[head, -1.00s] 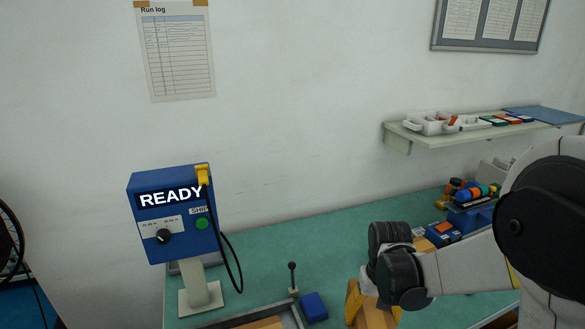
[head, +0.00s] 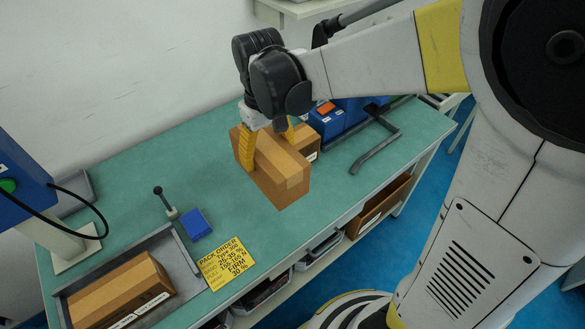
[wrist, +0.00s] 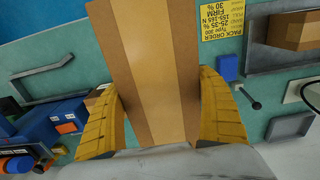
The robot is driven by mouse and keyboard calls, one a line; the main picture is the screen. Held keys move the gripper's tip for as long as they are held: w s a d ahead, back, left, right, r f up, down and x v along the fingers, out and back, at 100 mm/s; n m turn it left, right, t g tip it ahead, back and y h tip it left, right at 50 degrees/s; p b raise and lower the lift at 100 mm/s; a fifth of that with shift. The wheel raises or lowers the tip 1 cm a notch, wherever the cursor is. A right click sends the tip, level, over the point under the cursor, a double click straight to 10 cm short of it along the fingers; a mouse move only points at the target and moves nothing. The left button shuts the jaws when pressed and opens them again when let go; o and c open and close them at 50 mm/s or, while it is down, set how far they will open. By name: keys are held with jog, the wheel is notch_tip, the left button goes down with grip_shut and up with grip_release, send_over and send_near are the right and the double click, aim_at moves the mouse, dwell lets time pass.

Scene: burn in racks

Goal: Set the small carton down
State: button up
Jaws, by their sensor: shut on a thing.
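A brown carton with a lighter tape stripe (head: 278,172) is between the yellow fingers of my gripper (head: 267,146), near the middle of the green bench. In the wrist view the carton (wrist: 155,50) fills the space between both fingers (wrist: 160,90), which press on its sides. The carton looks upright and turned at an angle to the bench edge. I cannot tell whether its underside touches the bench top. A second carton (head: 307,143) stands just behind it, partly hidden.
Another carton (head: 122,292) lies in a grey tray (head: 178,262) at lower left. A yellow pack order card (head: 226,263), blue block (head: 197,223) and small lever (head: 165,203) are nearby. Blue bins (head: 327,122) and a dark bar tool (head: 375,138) are at right. Bare bench lies left of the carton.

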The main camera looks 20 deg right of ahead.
notch_tip(320, 180, down, 18)
jog(key=b, duration=0.7)
jog(key=shift+a+r, duration=0.1)
jog(key=shift+r, duration=0.1)
jog(key=shift+f, duration=0.2)
jog(key=o, duration=1.4)
jog(key=shift+r, duration=0.15)
